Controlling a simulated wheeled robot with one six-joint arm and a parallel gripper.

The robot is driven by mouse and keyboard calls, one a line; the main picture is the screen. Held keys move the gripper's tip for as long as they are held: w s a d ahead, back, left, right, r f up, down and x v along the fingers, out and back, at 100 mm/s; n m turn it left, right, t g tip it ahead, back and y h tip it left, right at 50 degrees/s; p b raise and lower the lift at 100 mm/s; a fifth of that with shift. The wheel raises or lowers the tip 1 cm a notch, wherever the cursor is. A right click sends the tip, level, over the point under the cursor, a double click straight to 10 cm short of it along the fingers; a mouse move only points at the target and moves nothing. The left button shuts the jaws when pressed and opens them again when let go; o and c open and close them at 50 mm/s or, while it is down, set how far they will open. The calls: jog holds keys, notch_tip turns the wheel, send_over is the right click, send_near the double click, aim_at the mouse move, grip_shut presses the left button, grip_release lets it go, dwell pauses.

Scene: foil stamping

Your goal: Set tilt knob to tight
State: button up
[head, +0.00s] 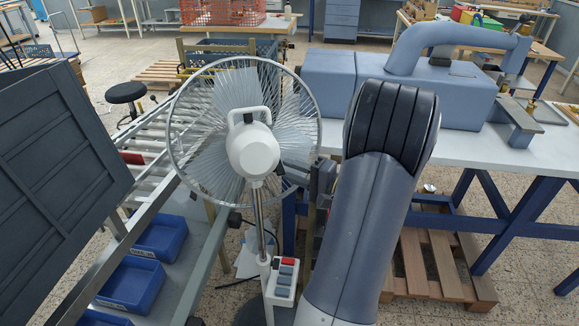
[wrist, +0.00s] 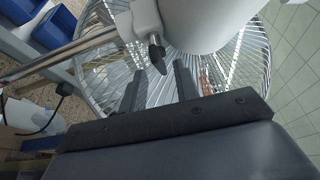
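A white standing fan (head: 254,150) with a round wire cage stands in the middle of the head view. Its tilt knob (wrist: 157,55) is a small dark lever-like knob on the white neck bracket (wrist: 146,18), under the white motor housing (wrist: 205,18) in the wrist view. My gripper (wrist: 160,72) is open, with its two dark fingers apart. The knob's tip points down toward the gap between the fingertips. I cannot tell whether the fingers touch it or how tight it is set. In the head view my arm hides most of the gripper.
The fan's pole (head: 260,215) rises beside a control box (head: 283,280) with coloured buttons. A roller conveyor (head: 150,150) and blue bins (head: 135,285) are at left. A workbench (head: 480,150) with a blue-grey machine stands at right, above a wooden pallet (head: 440,265).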

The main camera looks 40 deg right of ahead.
jog(key=shift+x, duration=0.8)
jog(key=shift+a, duration=0.1)
jog(key=shift+c, duration=0.5)
grip_shut()
